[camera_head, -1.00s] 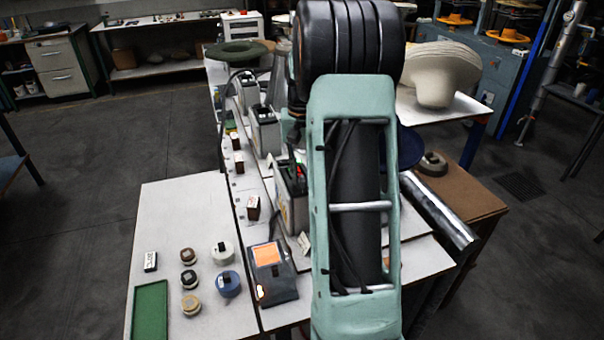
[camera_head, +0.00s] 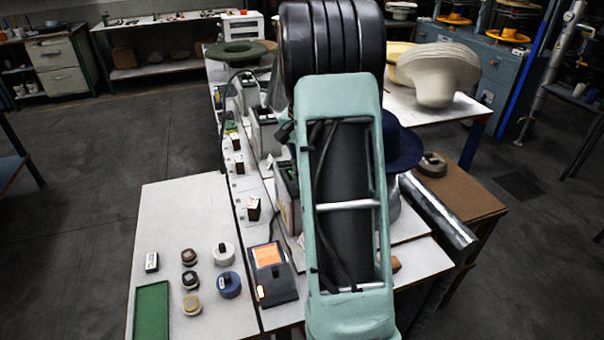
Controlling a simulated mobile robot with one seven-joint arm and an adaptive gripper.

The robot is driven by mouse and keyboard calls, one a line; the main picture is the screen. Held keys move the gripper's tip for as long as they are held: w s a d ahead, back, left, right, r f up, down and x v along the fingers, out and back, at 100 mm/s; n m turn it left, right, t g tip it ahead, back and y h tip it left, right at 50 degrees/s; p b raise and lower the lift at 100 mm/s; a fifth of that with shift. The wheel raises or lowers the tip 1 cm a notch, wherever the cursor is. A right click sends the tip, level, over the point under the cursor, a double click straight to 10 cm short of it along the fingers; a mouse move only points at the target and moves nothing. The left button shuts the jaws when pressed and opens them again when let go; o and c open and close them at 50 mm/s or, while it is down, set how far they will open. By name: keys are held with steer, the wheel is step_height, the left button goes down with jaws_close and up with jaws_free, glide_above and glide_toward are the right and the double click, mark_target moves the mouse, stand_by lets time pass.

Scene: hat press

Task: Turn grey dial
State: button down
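I cannot make out a grey dial for certain. Three grey control boxes stand in a row on the long bench: a near one (camera_head: 288,205), a middle one (camera_head: 263,136) and a far one (camera_head: 247,95). Their tops carry small dark and green parts too small to tell apart. My pale green and black arm covers the right side of the near box and the bench beyond it. My gripper is hidden behind the arm, so I cannot see what it touches or holds.
A dark blue hat (camera_head: 402,146) stands right of my arm. A dark device with an orange screen (camera_head: 268,256) lies on the near bench. Left of it are several small round tins, a white one (camera_head: 223,253) and a blue one (camera_head: 229,285) among them, and a green tray (camera_head: 151,312).

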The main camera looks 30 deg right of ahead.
steer(key=m+p, duration=0.1)
steer(key=m, duration=0.2)
steer(key=shift+r+m, duration=0.1)
steer(key=shift+m, duration=0.2)
steer(key=shift+w+m+p, duration=0.1)
steer(key=shift+m+p, duration=0.35)
steer(key=shift+m, duration=1.55)
steer(key=c, duration=2.1)
jaws_free()
step_height(320, 180, up, 12)
steer(key=shift+f, duration=0.1)
